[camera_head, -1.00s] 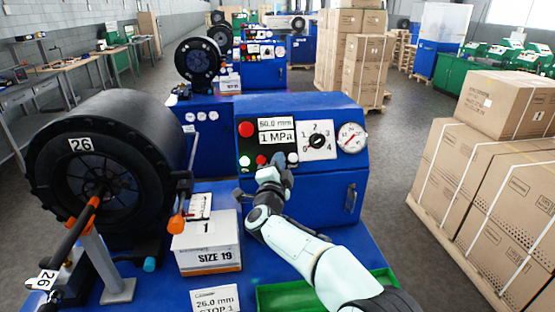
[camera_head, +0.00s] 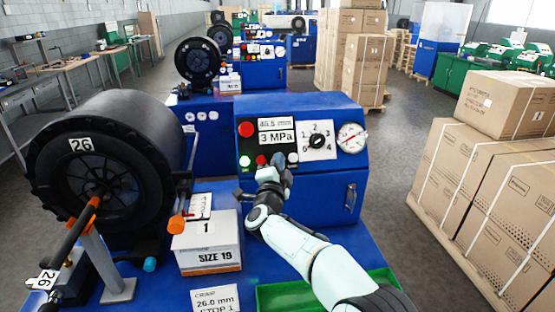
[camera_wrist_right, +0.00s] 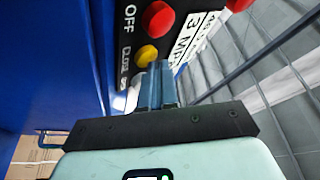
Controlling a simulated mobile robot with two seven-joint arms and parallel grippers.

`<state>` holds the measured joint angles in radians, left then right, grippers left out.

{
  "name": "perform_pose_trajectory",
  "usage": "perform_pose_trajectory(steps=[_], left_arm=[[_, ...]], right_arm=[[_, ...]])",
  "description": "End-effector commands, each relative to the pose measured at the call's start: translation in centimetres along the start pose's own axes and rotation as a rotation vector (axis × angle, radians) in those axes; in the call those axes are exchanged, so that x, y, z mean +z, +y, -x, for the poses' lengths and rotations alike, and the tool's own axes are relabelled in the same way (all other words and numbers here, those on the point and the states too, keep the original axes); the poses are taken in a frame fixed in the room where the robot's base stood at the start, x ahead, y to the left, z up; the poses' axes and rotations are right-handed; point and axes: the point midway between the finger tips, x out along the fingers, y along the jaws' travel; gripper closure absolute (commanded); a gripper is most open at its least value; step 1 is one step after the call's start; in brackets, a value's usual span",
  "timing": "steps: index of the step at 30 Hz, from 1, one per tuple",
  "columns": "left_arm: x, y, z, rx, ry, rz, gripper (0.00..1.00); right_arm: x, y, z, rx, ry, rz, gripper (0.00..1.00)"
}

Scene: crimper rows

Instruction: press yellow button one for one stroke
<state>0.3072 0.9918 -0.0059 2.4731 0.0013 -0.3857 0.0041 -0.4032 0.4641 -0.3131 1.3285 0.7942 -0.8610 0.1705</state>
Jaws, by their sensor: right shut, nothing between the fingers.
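The yellow button (camera_wrist_right: 146,55) shows in the right wrist view, below the red OFF button (camera_wrist_right: 157,18) and beside a label that reads CLOSE. In the head view it is hidden behind my right gripper (camera_head: 278,162). That gripper is shut and empty, with its fingers pointing at the control panel. In the wrist view the fingertips (camera_wrist_right: 159,68) overlap the yellow button's lower right edge; I cannot tell whether they touch or press it. The display (camera_head: 276,131) reads 3 MPa below a millimetre value. My left gripper is not in view.
The panel also bears a large red button (camera_head: 246,130), a selector dial (camera_head: 317,141) and a pressure gauge (camera_head: 351,137). A green tray (camera_head: 275,296) lies in front.

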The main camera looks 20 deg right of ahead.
Motion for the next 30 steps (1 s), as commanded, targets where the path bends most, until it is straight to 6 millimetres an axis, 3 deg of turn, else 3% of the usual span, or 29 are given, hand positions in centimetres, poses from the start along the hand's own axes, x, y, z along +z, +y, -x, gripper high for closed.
perform_pose_trajectory(steps=[24, 30], left_arm=[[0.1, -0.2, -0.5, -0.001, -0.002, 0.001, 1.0], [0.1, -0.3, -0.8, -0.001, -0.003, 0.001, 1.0]], right_arm=[[-0.9, -0.9, 1.4, 0.0, -0.001, -0.001, 1.0], [-1.8, -1.9, 2.6, -0.001, -0.002, -0.004, 1.0]])
